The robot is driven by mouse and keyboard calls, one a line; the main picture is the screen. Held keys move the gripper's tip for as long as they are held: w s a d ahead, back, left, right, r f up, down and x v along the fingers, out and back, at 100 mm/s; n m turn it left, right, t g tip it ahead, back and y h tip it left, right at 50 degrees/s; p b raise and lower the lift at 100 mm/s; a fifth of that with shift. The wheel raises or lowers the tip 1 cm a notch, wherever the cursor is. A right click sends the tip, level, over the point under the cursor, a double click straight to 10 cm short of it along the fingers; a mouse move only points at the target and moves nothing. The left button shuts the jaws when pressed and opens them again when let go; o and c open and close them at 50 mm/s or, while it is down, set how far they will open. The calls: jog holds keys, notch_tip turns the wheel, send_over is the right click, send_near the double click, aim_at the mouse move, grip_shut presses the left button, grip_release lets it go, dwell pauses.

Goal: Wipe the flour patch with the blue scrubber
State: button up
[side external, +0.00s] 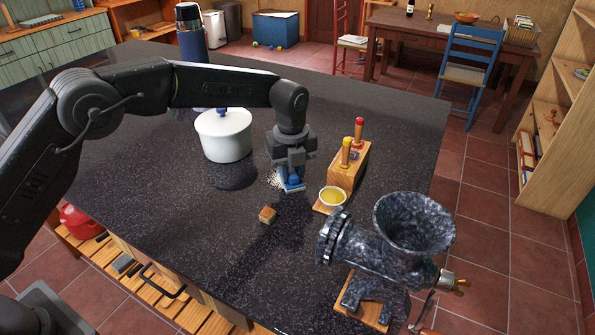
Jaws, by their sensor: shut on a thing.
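The blue scrubber (291,184) is between the jaws of my gripper (290,172), which points down over the dark speckled countertop. The scrubber is low, at or very near the counter surface; I cannot tell whether it touches. The flour patch (275,181) shows as a whitish speckled area just left of the scrubber. Part of the patch is hidden behind the scrubber and the gripper.
A white lidded pot (223,137) stands left of my gripper. A small sponge-like block (267,215) lies in front. A dark grinder (385,240) stands front right.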

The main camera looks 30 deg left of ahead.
aim_at(305, 185)
jog(key=shift+a+r, duration=0.1)
jog(key=shift+a, duration=3.25)
jog(key=shift+d, duration=0.1)
jog(key=shift+s+d+f, duration=0.1)
jog(key=shift+d+f, duration=0.1)
jog(key=shift+d, duration=1)
jog(key=shift+d+f, duration=0.2)
jog(key=shift+d, duration=0.95)
jog(key=shift+d+r, duration=0.2)
jog(key=shift+d, duration=2.45)
jog(key=shift+r, duration=0.15)
jog(key=shift+a+r, duration=0.1)
jog(key=shift+r, duration=2.9)
jog(key=shift+r, duration=0.15)
